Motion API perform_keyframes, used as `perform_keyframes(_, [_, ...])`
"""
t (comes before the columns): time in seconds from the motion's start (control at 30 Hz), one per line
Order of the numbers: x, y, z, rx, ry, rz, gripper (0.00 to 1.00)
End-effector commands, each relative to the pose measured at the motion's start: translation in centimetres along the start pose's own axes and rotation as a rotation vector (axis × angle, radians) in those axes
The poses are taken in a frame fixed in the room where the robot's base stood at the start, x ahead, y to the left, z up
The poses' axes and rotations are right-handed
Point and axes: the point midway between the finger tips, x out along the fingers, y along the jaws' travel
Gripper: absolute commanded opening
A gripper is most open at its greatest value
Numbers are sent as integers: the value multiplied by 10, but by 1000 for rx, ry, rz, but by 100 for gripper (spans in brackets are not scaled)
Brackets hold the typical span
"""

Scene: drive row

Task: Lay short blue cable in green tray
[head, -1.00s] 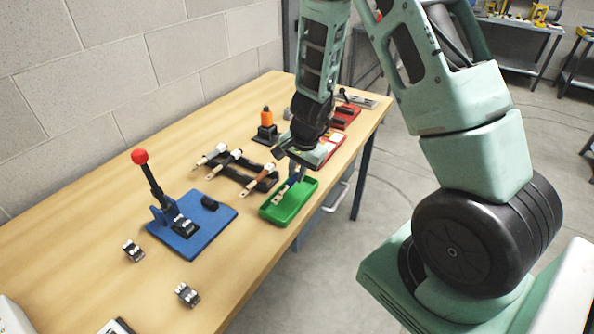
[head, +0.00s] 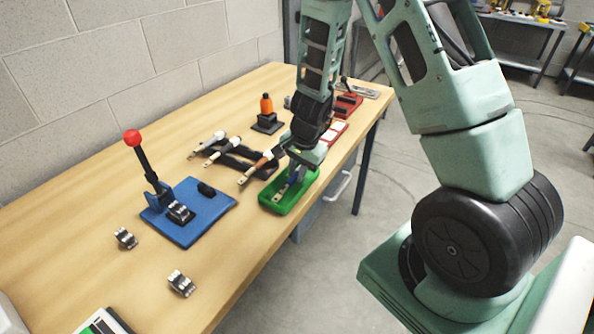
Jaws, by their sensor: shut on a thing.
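The green tray (head: 305,198) sits near the front edge of the wooden table. My gripper (head: 298,168) points down over the tray and is shut on the short blue cable (head: 292,180). The cable slants down to the left, with a metal end (head: 281,194) low over the tray floor. I cannot tell whether the cable touches the tray. My gripper hides part of the cable and the tray's far side.
A blue plate with a red-knobbed lever tool (head: 188,210) is farther left. An orange-topped tool (head: 267,112) stands behind.

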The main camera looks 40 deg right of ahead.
Motion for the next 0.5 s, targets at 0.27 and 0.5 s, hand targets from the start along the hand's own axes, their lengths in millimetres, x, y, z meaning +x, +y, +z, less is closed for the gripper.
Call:
perform_keyframes(0.27, [1, 0, 0, 0, 0, 0, 0])
perform_keyframes(0.5, [5, 1, 0, 0, 0, 0, 0])
